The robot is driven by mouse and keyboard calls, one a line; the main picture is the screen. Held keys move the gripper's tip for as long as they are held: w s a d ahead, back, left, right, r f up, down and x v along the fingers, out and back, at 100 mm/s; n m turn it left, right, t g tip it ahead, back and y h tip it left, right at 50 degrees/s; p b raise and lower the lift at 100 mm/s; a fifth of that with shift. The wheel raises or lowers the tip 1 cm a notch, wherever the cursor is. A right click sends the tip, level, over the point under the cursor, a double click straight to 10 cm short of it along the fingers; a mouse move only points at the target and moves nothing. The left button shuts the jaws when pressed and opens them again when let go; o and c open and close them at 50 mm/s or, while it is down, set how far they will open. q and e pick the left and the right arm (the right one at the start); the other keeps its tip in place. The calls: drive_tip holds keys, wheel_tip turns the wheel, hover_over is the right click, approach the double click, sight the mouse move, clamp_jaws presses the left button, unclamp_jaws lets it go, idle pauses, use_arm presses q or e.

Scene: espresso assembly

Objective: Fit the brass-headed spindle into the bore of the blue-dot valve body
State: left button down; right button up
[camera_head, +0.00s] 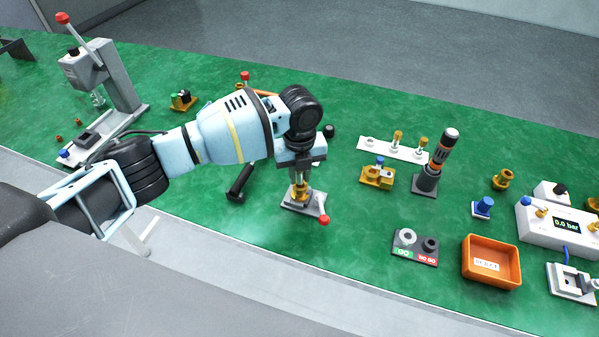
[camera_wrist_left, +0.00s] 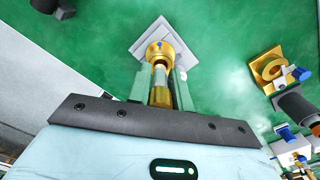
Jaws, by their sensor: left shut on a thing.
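My left gripper (camera_head: 303,172) points down over the small grey fixture (camera_head: 317,207) with a red-knobbed lever. In the left wrist view its fingers (camera_wrist_left: 160,82) are shut on the spindle (camera_wrist_left: 159,97), with the brass head toward the palm and the steel shaft toward the fixture. A brass valve body (camera_head: 299,193) sits in the fixture; its round top also shows in the left wrist view (camera_wrist_left: 158,48). The shaft lines up with that top, but I cannot tell how far it is inside the bore. My right gripper is out of view.
A white rack (camera_head: 392,150) holds more brass-headed spindles. A brass block with a blue knob (camera_head: 378,177) and a dark upright tool (camera_head: 428,182) stand right of the fixture. A black-handled tool (camera_head: 240,182) lies left. An orange tray (camera_head: 491,278) is front right.

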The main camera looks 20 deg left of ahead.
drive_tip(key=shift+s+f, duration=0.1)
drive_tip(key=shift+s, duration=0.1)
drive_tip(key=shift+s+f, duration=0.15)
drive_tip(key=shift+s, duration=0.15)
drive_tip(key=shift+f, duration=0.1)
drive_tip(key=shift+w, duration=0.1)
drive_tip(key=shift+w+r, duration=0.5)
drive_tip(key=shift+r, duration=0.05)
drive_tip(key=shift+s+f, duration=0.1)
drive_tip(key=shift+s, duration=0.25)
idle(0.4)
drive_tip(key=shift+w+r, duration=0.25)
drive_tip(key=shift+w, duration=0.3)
